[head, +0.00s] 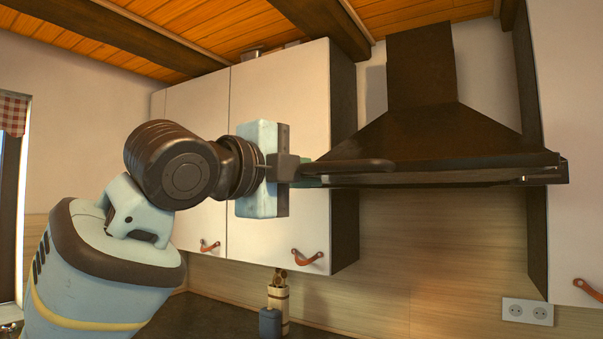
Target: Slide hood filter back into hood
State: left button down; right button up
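The dark brown range hood (440,138) hangs on the wall at the right, with a wide sloping canopy and a chimney up to the ceiling. My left gripper (298,170) is at the hood's left lower edge, reaching in from the left. A dark, flat, elongated piece (350,167) extends right from its fingers in front of the hood's lower edge. It may be the hood filter, but I cannot tell for sure. A small greenish part shows just under it. I cannot tell whether the fingers are closed on it. The underside of the hood is hidden. My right gripper is out of view.
White wall cabinets (285,100) with leather pulls stand behind my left arm, left of the hood. Another white cabinet (570,130) is at the right edge. Below are a dark counter (215,315), a utensil holder (279,300) and a wall socket (528,311). The space under the hood looks clear.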

pick_arm(q)
jog(key=shift+w+d+r, duration=0.1)
jog(key=shift+w+d, duration=0.2)
jog(key=shift+w, duration=0.05)
jog(key=shift+w+a+x, duration=0.15)
jog(key=shift+x, duration=1)
jog(key=shift+w+a+x, duration=0.15)
jog(key=shift+x, duration=1)
jog(key=shift+w+a+x, duration=0.15)
jog(key=shift+x, duration=1)
jog(key=shift+w+a+b+x, duration=0.15)
jog(key=shift+b+x, duration=0.05)
jog(key=shift+x, duration=0.9)
jog(key=shift+w+a+b+x, duration=0.1)
jog(key=shift+b+x, duration=0.05)
jog(key=shift+x, duration=0.95)
jog(key=shift+w+a+b+x, duration=0.1)
jog(key=shift+b+x, duration=0.15)
jog(key=shift+x, duration=0.6)
jog(key=shift+w+a+b+x, duration=0.1)
jog(key=shift+b+x, duration=0.1)
jog(key=shift+x, duration=0.7)
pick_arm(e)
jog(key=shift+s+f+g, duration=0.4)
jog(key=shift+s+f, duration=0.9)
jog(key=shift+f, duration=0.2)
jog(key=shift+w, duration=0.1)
